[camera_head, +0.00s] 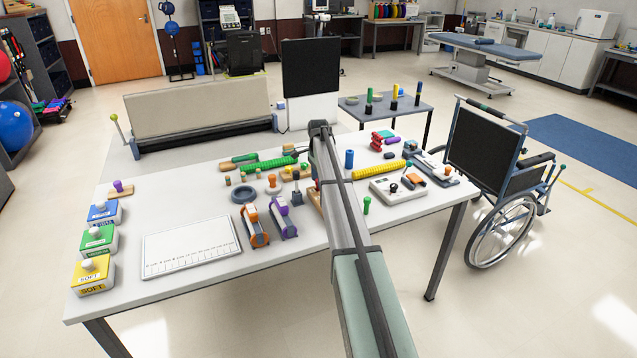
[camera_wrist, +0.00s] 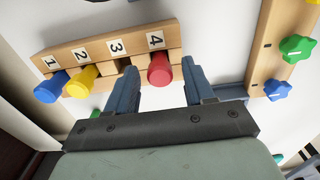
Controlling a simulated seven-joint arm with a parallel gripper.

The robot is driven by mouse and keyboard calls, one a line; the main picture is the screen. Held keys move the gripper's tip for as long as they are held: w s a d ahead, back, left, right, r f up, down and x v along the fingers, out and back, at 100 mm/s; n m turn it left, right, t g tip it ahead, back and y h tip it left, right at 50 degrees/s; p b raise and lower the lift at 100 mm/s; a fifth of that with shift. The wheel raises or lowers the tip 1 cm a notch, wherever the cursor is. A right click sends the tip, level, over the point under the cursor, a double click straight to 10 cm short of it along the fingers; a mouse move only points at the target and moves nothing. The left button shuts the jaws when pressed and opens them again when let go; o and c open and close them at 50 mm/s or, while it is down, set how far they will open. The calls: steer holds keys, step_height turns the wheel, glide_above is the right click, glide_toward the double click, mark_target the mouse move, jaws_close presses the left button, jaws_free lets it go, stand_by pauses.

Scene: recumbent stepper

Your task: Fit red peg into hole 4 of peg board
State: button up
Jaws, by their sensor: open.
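The wooden peg board (camera_wrist: 101,61) shows in the wrist view, with labels 1 to 4 along it. The red peg (camera_wrist: 160,70) stands at hole 4 and sticks out much like its neighbours; its lower end is hidden, so its depth cannot be seen. A blue peg (camera_wrist: 51,87) is at hole 1 and a yellow peg (camera_wrist: 82,82) at hole 2. Hole 3 (camera_wrist: 124,65) has no peg. My gripper (camera_wrist: 160,68) is open, with one finger on each side of the red peg and gaps beside it. In the head view my arm hides the gripper and most of the board.
A second wooden board with a green knob (camera_wrist: 297,47) and a blue knob (camera_wrist: 277,90) lies right of my gripper in the wrist view. The white table (camera_head: 110,285) is crowded around my arm with therapy tools, including a yellow ridged roller (camera_head: 378,170).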

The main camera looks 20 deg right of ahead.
step_height(320, 180, up, 11)
steer(key=shift+f, duration=0.15)
stand_by(0.6)
